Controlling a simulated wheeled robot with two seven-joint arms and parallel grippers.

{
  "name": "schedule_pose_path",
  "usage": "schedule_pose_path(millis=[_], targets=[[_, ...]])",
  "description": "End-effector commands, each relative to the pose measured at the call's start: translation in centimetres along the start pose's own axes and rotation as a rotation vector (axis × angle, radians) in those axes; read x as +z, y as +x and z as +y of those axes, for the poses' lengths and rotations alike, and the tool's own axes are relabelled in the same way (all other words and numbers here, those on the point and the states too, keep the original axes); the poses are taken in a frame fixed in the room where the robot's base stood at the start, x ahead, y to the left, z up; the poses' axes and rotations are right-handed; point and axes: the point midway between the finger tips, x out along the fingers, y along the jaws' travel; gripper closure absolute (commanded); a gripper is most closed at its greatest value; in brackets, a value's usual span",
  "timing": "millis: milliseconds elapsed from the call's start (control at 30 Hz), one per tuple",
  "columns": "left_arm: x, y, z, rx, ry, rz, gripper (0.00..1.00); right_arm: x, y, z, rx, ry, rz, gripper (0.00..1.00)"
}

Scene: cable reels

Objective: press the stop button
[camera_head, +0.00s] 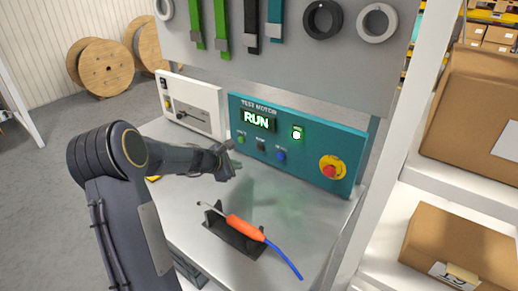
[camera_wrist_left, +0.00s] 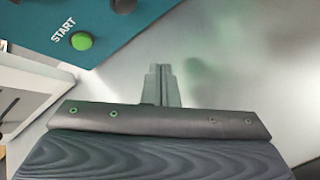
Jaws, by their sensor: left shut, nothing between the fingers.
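The teal test motor panel (camera_head: 305,128) stands at the back of the metal bench, with its display reading RUN. A green button (camera_head: 241,139), a black button (camera_head: 261,145) and a blue button (camera_head: 281,156) sit in a row; their labels are too small to read here. A red mushroom button (camera_head: 331,171) on a yellow disc is at the right end. In the left wrist view, the green button (camera_wrist_left: 82,41) is labelled START, and a dark button (camera_wrist_left: 124,5) is cut by the top edge. My left gripper (camera_head: 236,170) is shut and empty, below and in front of the green button, apart from the panel.
A soldering-iron-like tool with an orange handle (camera_head: 245,228) and blue cable rests on a black stand in front of the panel. A white instrument (camera_head: 192,105) stands left of the panel. Tools and rings hang above. The bench between gripper and panel is clear.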

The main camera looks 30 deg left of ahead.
Motion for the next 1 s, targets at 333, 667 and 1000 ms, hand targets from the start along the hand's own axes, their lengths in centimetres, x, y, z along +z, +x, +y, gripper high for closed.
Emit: schedule_pose_path(millis=[333, 667, 1000], targets=[[2.0, 2.8, 1.8, -0.002, 0.002, -0.001, 1.0, -1.2, -2.4, -1.1, 0.0, 0.0, 0.0, 1.0], [3.5, 6.0, 3.4, -0.002, 0.002, 0.0, 1.0, -2.1, -4.2, -1.9, 0.0, 0.0, 0.0, 1.0], [3.8, 6.9, 3.7, -0.001, 0.002, 0.0, 1.0, -2.3, -4.5, -2.0, 0.0, 0.0, 0.0, 1.0]])
